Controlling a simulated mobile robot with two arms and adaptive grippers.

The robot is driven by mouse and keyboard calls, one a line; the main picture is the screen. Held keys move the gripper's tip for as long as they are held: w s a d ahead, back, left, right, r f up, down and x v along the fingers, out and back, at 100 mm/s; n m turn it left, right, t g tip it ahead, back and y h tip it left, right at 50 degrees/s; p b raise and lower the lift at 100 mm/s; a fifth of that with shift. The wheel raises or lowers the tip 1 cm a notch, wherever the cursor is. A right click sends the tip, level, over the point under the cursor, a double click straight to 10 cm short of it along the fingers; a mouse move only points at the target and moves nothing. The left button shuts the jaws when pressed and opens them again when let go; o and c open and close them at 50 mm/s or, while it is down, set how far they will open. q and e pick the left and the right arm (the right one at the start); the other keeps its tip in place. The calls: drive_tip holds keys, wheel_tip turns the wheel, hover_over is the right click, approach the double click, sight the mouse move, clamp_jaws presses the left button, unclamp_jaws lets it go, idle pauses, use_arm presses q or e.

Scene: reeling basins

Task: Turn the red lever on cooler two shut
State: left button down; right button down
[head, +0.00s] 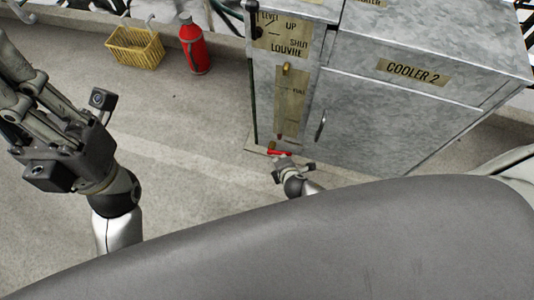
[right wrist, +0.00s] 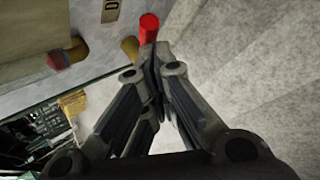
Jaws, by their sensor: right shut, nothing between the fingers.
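The grey metal cabinet labelled COOLER 2 (head: 385,115) stands at the upper right of the head view. Its red lever (head: 279,153) sits low on the front, near the bottom edge. In the right wrist view the red lever (right wrist: 148,27) shows as a red bar just beyond my fingertips. My right gripper (head: 283,164) is at the lever, and its closed fingertips (right wrist: 155,55) overlap the lever's near end in the picture. Whether they touch it is unclear. Nothing is between the fingers. My left gripper (head: 35,105) is raised at the left, away from the cooler; its jaw opening is unclear.
A louvre panel (head: 283,35) with a label is on the cooler's upper left. A brass fitting (right wrist: 68,54) is left of the lever in the wrist view. A red cylinder (head: 194,45) and yellow basket (head: 136,46) stand farther back. The concrete floor (head: 190,130) left of the cooler is clear.

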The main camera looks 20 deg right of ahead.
drive_tip(key=shift+s+d+f+y+b, duration=0.15)
drive_tip(key=shift+d+f+b, duration=0.15)
drive_tip(key=shift+f, duration=0.15)
drive_tip(key=shift+s+d+f+y+b, duration=0.15)
drive_tip(key=shift+d+f+b, duration=0.1)
drive_tip(key=shift+f, duration=0.3)
drive_tip(key=shift+w+a, duration=0.1)
drive_tip(key=shift+w+a, duration=0.35)
drive_tip(key=shift+a, duration=0.3)
